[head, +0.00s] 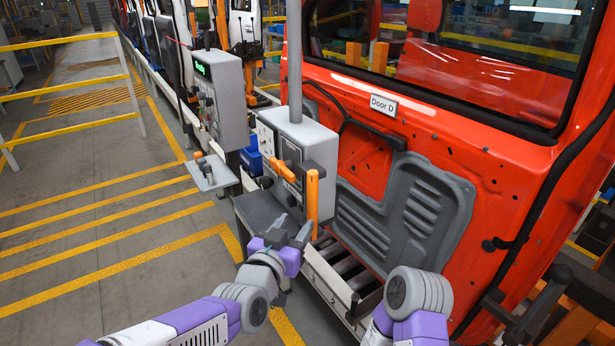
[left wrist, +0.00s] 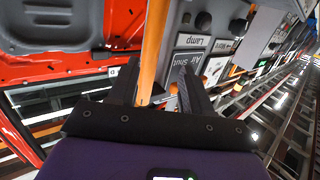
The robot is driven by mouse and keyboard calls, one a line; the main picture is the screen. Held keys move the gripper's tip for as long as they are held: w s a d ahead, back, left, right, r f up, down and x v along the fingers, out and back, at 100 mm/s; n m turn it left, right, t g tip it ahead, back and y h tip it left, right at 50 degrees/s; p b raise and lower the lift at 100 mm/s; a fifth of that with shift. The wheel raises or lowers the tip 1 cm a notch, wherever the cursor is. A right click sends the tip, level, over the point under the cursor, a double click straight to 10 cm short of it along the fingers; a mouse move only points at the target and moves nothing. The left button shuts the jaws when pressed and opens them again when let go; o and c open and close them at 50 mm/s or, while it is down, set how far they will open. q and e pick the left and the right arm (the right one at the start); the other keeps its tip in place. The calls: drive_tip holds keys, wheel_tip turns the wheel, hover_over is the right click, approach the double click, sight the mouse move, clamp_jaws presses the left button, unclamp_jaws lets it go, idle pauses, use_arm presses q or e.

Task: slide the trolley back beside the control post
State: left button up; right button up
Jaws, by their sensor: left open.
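The grey control post (head: 298,150), with a pole, levers and knobs, stands in front of the red door marked Door D. An upright orange bar (head: 312,203) stands at its near right side. A dark flat-topped unit (head: 258,212), possibly the trolley, is low beside the post; I cannot tell whether the bar belongs to it. My left gripper (head: 291,233) is open just beside the bar's lower part. In the left wrist view, the orange bar (left wrist: 154,50) shows between the open fingers (left wrist: 158,78), with no visible grip. My right gripper is out of view.
The red door (head: 370,170) closes off the right side. Metal rails or rollers (head: 335,278) run low beneath it. A second grey post with a green display (head: 222,95) and a small shelf (head: 212,172) stand farther back. Yellow-lined floor (head: 100,215) is free at left.

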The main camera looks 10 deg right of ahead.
sight(310, 197)
use_arm(q)
drive_tip(key=r, duration=0.2)
drive_tip(key=d+r, duration=0.1)
drive_tip(key=shift+s+r+t+h, duration=0.1)
drive_tip(key=shift+r+t+h, duration=0.2)
drive_tip(key=shift+r+h, duration=0.1)
drive_tip(key=p+x, duration=0.1)
drive_tip(key=x, duration=0.4)
drive_tip(key=shift+d, duration=0.25)
drive_tip(key=shift+p+x, duration=0.3)
drive_tip(key=shift+x, duration=0.6)
drive_tip(key=shift+a, duration=0.1)
drive_tip(key=shift+c, duration=0.3)
clamp_jaws()
